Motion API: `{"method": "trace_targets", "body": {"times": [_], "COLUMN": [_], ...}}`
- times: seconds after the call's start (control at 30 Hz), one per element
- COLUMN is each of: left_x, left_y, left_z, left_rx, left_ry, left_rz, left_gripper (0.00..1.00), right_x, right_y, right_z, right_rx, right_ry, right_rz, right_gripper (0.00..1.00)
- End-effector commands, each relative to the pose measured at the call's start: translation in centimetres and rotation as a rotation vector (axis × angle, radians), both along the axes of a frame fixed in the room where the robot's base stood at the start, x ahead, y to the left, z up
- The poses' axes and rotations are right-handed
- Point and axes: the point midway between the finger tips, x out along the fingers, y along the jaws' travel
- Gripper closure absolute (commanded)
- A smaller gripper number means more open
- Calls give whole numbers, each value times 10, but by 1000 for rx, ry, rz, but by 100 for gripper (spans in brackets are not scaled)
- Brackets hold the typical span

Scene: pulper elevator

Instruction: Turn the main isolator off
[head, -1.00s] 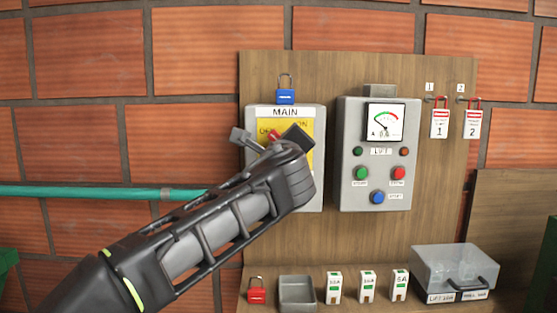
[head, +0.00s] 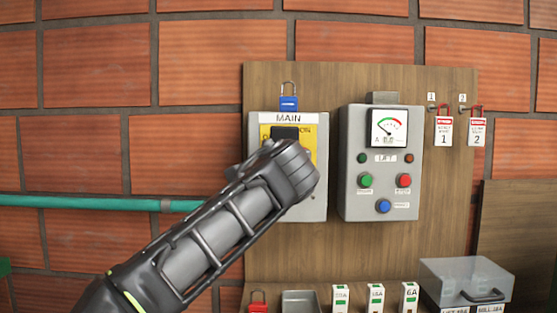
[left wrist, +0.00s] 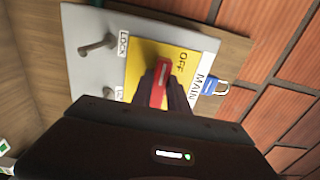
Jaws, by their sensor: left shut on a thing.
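The main isolator is a grey box (head: 314,205) with a yellow plate and a MAIN label, on the wooden board. Its red handle (left wrist: 160,85) shows in the left wrist view on the yellow plate (left wrist: 186,63), near the word OFF. My left gripper (head: 285,134) is at the front of the box and shut on the red handle; its dark fingers (left wrist: 168,92) are around it. In the head view the gripper hides the handle and much of the plate. My right gripper is not in view.
A grey control box (head: 381,165) with a meter and buttons stands close on the right. Two tagged red padlocks (head: 443,130) hang further right. A ledge below holds a clear case (head: 467,278) and small items.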

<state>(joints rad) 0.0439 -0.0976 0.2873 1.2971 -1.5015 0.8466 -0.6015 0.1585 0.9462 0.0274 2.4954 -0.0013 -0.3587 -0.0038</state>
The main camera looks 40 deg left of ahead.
Motion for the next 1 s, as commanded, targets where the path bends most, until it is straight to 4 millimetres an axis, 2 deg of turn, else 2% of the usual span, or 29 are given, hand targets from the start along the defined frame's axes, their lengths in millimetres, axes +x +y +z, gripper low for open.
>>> {"method": "trace_targets", "body": {"times": [0.47, 0.5, 0.7, 0.77, 1.0], "left_x": [-3, -3, -2, -2, -1], "left_y": [3, 3, 2, 1, 0], "left_z": [4, 4, 3, 3, 2], "left_rx": [-17, -17, -16, -17, -17], "left_ry": [-22, -23, -20, -19, -17], "left_rz": [6, 6, 4, 3, 1], "left_gripper": [100, 79, 63, 58, 58], "right_x": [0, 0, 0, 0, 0], "right_y": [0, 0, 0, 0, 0], "right_z": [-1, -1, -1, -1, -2], "right_rx": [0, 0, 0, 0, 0], "right_ry": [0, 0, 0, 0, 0], "right_rz": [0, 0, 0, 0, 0], "right_gripper": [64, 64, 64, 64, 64]}}
